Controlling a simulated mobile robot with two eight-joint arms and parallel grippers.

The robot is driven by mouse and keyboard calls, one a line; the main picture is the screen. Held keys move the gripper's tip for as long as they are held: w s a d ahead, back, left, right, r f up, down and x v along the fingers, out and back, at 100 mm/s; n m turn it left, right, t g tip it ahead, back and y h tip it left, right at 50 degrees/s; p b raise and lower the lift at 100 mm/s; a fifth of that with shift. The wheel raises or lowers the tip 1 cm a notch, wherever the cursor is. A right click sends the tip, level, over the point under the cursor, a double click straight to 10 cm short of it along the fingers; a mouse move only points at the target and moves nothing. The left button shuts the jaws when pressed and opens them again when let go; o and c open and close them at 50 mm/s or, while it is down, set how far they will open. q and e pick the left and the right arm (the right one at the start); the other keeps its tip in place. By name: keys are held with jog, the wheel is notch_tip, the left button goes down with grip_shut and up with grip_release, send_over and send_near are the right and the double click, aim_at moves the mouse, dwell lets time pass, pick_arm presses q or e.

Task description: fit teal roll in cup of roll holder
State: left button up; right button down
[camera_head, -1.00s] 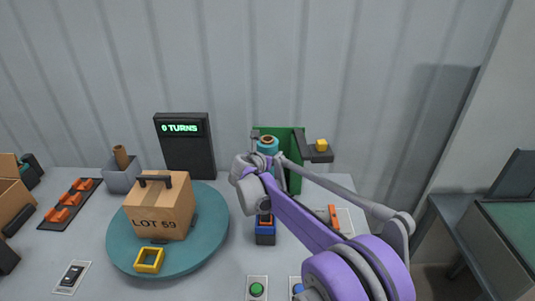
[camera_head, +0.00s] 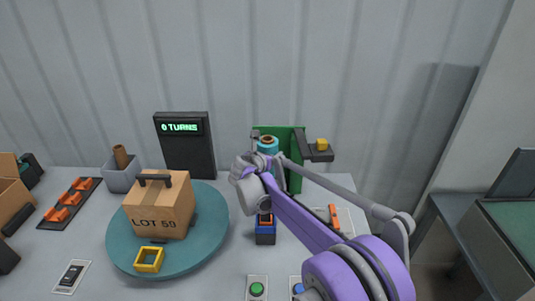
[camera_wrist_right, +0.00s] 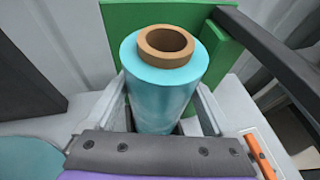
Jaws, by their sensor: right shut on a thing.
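The teal roll (camera_head: 268,147) stands upright with its brown core facing up. It also shows in the right wrist view (camera_wrist_right: 162,88), between the two grey fingers of my right gripper (camera_wrist_right: 163,112), which is shut on it. The roll holder (camera_head: 291,143) has a green upright panel just behind the roll, also large in the right wrist view (camera_wrist_right: 230,58). Its cup is hidden behind the roll and my gripper, so I cannot tell whether the roll's lower end is in it. My left gripper is not in view.
A dark arm with a yellow block (camera_head: 321,144) juts out right of the green panel. To the left are a teal turntable (camera_head: 215,243) carrying a box (camera_head: 160,212), and a dark display (camera_head: 186,155) reading 0 TURNS. Green (camera_head: 257,289) and blue buttons sit at the front.

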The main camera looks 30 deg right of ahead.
jog(key=shift+f+b, duration=0.3)
jog(key=shift+f, duration=0.25)
jog(key=shift+r, duration=0.1)
jog(key=shift+r+p, duration=0.65)
jog(key=shift+r, duration=0.7)
jog(key=shift+a, duration=0.1)
